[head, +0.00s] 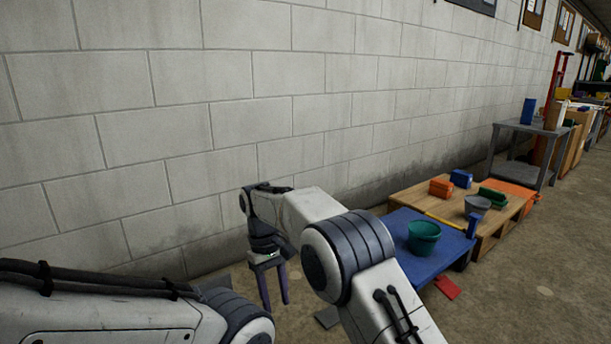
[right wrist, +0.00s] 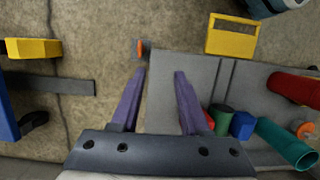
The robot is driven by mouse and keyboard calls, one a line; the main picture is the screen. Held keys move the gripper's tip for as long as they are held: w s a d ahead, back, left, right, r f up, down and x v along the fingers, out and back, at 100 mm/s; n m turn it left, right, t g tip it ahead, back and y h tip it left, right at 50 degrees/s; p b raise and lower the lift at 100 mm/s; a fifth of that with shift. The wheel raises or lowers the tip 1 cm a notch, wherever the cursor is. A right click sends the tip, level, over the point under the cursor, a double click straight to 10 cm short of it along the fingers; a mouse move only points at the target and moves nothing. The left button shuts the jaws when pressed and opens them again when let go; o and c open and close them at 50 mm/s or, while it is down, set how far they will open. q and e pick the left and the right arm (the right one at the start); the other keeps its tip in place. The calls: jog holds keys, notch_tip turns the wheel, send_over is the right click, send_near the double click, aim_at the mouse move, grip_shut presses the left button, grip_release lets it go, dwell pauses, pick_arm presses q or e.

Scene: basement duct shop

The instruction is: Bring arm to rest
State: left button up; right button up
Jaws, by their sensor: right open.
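My right arm reaches in from the bottom of the head view and bends at a large round joint. Its gripper (head: 274,302) hangs fingers-down in front of the block wall, and nothing is between its fingers. In the right wrist view the two purple fingers of this gripper (right wrist: 160,72) stand apart and hold nothing. They show over the edge of a grey surface (right wrist: 185,68) and the concrete floor. Links of my left arm fill the lower left of the head view; the left gripper is out of frame.
A block wall (head: 180,90) runs close behind the right gripper. To the right, a green bucket (head: 423,237) stands on a blue platform (head: 395,238) beside a wooden pallet (head: 410,195). In the wrist view, a teal tube (right wrist: 288,146), red cylinder (right wrist: 295,88) and yellow frame (right wrist: 232,20) appear.

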jog(key=s+d+r+t+y+p, duration=0.1)
jog(key=s+d+r+p, duration=0.2)
jog(key=s+r+p, duration=0.9)
jog(key=s+d+r+t+y+p, duration=0.1)
jog(key=s+d+r, duration=0.3)
jog(key=s, duration=0.5)
jog(key=s+d+r+y+p, duration=0.1)
jog(key=s+d+r, duration=0.3)
jog(key=s, duration=0.5)
pick_arm(q)
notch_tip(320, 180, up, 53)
jog(key=p, duration=3.8)
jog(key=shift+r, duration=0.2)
pick_arm(e)
notch_tip(320, 180, up, 37)
jog(key=shift+s+d, duration=0.3)
